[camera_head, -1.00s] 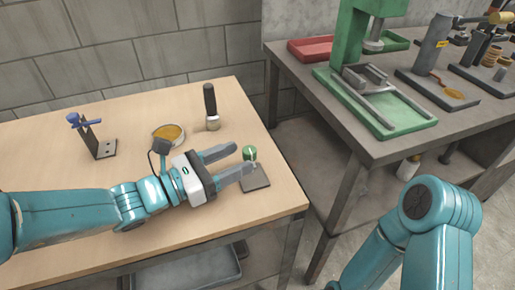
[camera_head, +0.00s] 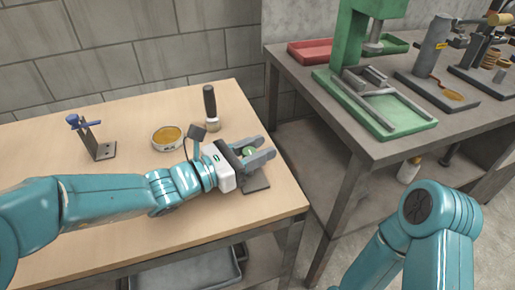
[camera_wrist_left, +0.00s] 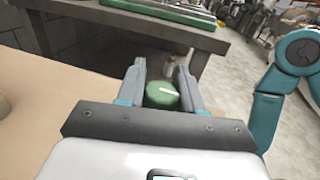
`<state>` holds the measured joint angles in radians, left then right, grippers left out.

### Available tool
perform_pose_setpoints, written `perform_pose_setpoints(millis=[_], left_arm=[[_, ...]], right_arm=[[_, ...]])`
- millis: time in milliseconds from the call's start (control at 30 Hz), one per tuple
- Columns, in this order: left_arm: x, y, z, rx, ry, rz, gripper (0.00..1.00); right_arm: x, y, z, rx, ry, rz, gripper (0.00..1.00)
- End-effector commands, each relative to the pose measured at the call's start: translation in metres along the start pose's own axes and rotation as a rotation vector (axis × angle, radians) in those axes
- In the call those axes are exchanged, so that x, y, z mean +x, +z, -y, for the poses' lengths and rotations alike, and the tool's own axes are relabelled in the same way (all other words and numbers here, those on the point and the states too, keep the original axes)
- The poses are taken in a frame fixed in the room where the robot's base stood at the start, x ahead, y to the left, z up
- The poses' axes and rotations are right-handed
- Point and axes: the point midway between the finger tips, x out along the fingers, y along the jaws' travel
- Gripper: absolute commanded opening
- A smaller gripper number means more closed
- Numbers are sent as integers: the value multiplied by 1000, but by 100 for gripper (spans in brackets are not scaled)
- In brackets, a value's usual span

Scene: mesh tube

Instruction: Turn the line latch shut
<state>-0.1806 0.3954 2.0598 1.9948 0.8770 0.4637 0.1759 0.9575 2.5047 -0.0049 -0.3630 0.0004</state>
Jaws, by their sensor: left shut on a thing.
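The latch appears to be the green round knob (camera_head: 249,150) with a white line on top, standing over a small dark base plate (camera_head: 257,184) near the table's right edge. My left gripper (camera_head: 267,148) is shut on the knob, with one finger on each side of it. In the left wrist view the knob (camera_wrist_left: 162,97) sits between the two fingers (camera_wrist_left: 161,70), and its white line runs nearly crosswise. The gripper hides much of the knob's stem and part of the plate. My right arm shows at the lower right, but its gripper is out of view.
A black-handled tool (camera_head: 211,108) stands behind the gripper, and a round tin of yellow stuff (camera_head: 167,138) is beside my wrist. A bracket with a blue handle (camera_head: 92,137) is at the left. A grey bench (camera_head: 400,147) with a green press (camera_head: 350,45) stands at the right.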

Motion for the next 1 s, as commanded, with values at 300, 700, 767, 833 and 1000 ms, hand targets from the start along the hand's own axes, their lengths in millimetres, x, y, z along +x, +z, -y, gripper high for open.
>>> perform_pose_setpoints(millis=[300,700,767,833,1000], left_arm=[[0,3,1,-2,-83,-2,5],[-1,6,7,-4,-417,-2,5],[-2,6,8,-4,-474,-2,5],[-2,5,9,-3,-541,-1,5],[-4,4,12,-2,-704,-2,5]], right_arm=[[-18,0,6,0,0,0,93],[-70,1,25,0,0,0,93],[-78,2,28,0,0,0,93],[-86,2,31,0,0,0,93],[-102,2,37,0,0,0,93]])
